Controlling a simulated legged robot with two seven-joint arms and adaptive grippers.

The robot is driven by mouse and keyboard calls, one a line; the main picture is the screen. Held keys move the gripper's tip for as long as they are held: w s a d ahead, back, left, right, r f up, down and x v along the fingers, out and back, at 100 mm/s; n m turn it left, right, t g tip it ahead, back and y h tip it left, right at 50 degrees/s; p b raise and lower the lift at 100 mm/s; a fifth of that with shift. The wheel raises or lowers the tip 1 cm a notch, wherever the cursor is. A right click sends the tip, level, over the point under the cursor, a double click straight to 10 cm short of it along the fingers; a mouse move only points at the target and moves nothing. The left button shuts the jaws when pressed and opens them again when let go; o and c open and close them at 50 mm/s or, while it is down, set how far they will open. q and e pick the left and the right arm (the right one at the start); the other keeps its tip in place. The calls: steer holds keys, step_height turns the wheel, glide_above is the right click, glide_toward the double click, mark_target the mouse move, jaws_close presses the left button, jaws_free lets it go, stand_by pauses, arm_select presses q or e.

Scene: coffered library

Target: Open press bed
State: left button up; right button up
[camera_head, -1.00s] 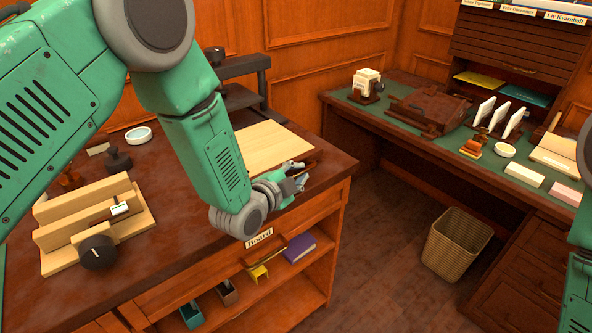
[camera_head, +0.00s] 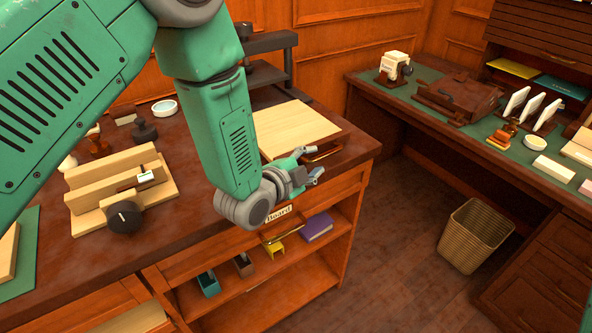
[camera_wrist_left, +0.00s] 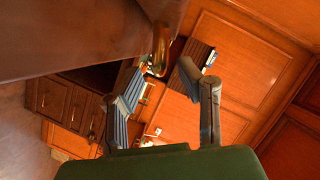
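The press bed appears to be the pale wooden board (camera_head: 294,130) on a dark base at the near right of the workbench, in front of the dark press frame (camera_head: 268,43). A curved handle (camera_head: 323,152) shows at its front edge. My left gripper (camera_head: 313,165) is just in front of and below this edge, with its fingers apart and nothing seen between them. In the left wrist view the two fingers (camera_wrist_left: 164,78) are spread, and a brass-coloured handle (camera_wrist_left: 160,47) shows just beyond their tips. I cannot tell whether a finger touches it. My right gripper is out of view.
A wooden jig with a black knob (camera_head: 124,216) stands left on the workbench. The shelf below, labelled Board (camera_head: 279,214), holds a purple book (camera_head: 317,227) and small boxes. A wicker basket (camera_head: 474,236) stands on the floor, before a desk with several items. Floor between is clear.

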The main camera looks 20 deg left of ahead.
arm_select(q)
steer(key=v, duration=0.8)
steer(key=shift+a, duration=0.3)
steer(key=shift+d+f, duration=0.15)
steer(key=shift+d, duration=0.05)
